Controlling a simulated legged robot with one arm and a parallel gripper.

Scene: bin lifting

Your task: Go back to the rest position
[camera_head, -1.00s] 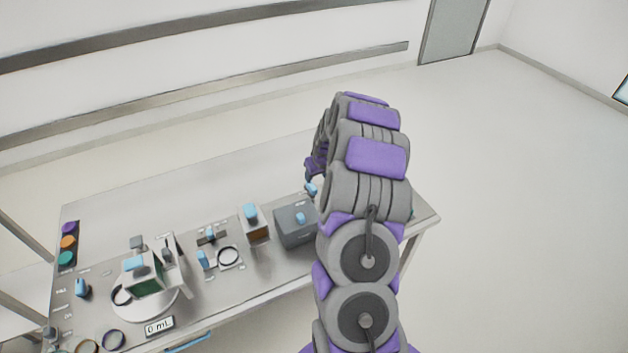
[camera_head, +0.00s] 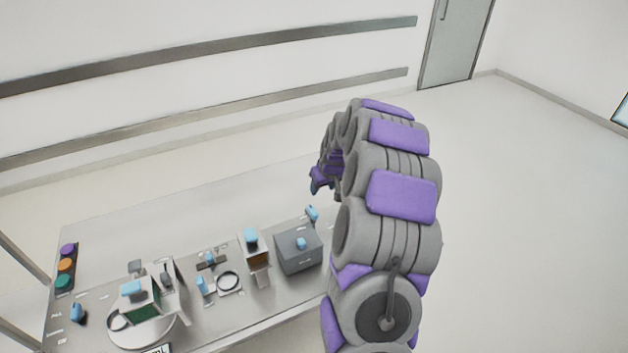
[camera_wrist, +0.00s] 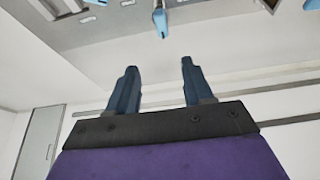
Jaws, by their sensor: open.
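My gripper (camera_wrist: 158,72) is open and empty in the wrist view, its two dark blue fingers apart with only pale floor and table edge behind them. In the head view my gripper (camera_head: 318,182) shows small and partly hidden behind my arm, above the right part of the metal table (camera_head: 140,215). The gripper is apart from the things on the table. A blue handle (camera_head: 312,213) stands on the table just below it in the picture.
A grey box (camera_head: 298,252) with a blue knob and a smaller blue-topped box (camera_head: 256,258) stand on the table. A white device with a green front (camera_head: 142,303) and coloured buttons (camera_head: 65,265) are at left. Floor right of my arm is clear.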

